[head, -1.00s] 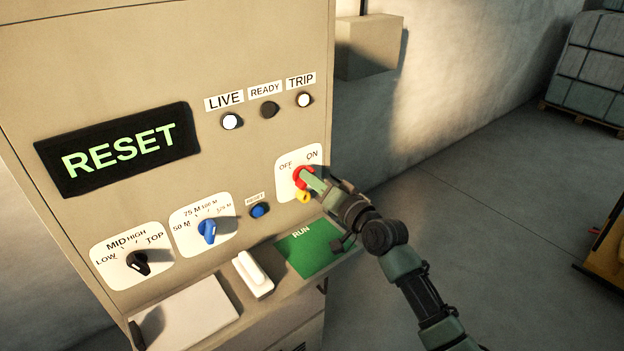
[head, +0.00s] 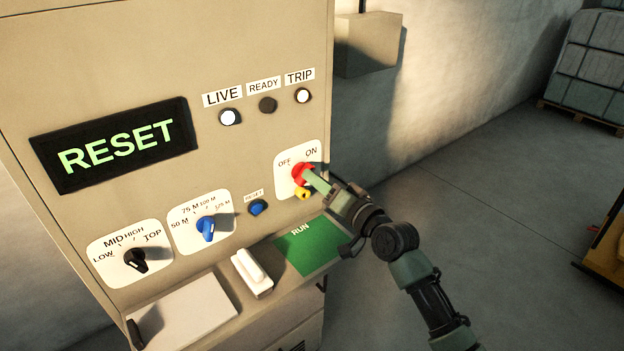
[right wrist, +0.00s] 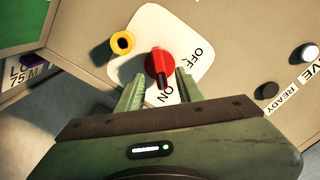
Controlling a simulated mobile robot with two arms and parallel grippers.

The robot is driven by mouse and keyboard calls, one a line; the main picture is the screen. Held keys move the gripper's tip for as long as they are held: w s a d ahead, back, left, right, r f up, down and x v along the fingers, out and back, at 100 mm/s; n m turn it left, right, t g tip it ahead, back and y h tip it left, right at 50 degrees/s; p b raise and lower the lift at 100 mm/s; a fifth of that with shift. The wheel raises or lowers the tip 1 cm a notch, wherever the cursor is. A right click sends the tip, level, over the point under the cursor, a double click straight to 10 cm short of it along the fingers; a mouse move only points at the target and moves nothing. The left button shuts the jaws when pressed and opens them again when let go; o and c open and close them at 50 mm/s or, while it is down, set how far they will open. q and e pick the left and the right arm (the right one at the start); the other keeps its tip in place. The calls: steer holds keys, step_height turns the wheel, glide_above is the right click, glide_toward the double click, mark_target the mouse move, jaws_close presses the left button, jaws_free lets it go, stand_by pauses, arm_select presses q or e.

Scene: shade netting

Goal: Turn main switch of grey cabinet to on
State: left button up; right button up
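The grey cabinet (head: 230,60) fills the left of the head view. Its main switch (head: 301,173) is a red knob on a white plate marked OFF and ON, with a yellow round part (head: 303,193) below it. In the right wrist view the red knob (right wrist: 157,64) has its dark-marked end toward the ON label. My right gripper (head: 318,181) is just in front of the switch. In the wrist view its two fingers (right wrist: 160,92) are apart, one on each side of the knob's marked end, with gaps showing. My left gripper is not in view.
A display (head: 117,143) reads RESET. LIVE (head: 229,117) and TRIP (head: 302,96) lamps look white; READY (head: 267,105) is dark. Blue and black selector knobs and a blue button sit lower left. A ledge (head: 225,273) juts out below. Open floor lies to the right.

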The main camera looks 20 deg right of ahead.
steer(key=b+v, duration=0.1)
steer(key=v, duration=0.4)
steer(key=shift+s, duration=0.15)
steer(key=shift+d, duration=0.1)
